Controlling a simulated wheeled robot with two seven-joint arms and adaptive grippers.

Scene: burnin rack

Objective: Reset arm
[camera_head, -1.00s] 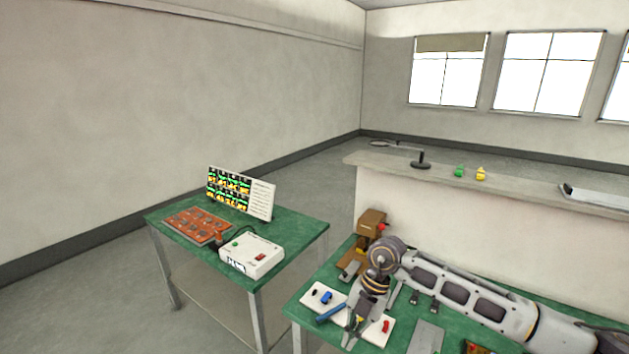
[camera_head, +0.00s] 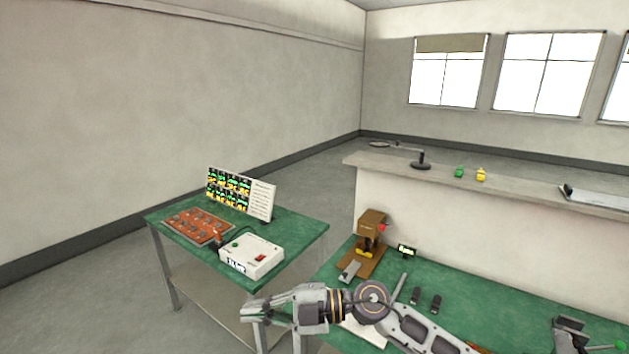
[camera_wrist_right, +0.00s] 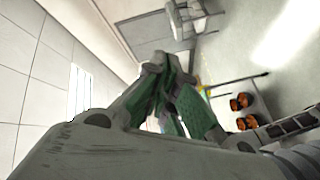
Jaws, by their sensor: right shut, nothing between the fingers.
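My right gripper (camera_head: 250,310) is in the lower middle of the head view, at the end of my right arm, which comes in from the lower right. It points left, in front of the green-topped tables, and is shut with nothing held. In the wrist view its fingers (camera_wrist_right: 172,68) show grey with green parts. My left gripper is not in view. My right forearm hides part of the white board (camera_head: 366,334) on the near table.
The far green table (camera_head: 300,232) holds an orange board (camera_head: 197,226), a white box (camera_head: 252,257) and a display panel (camera_head: 240,192). The near green table (camera_head: 480,300) holds a brown press-like device (camera_head: 370,228). A pale ledge (camera_head: 520,184) runs behind it.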

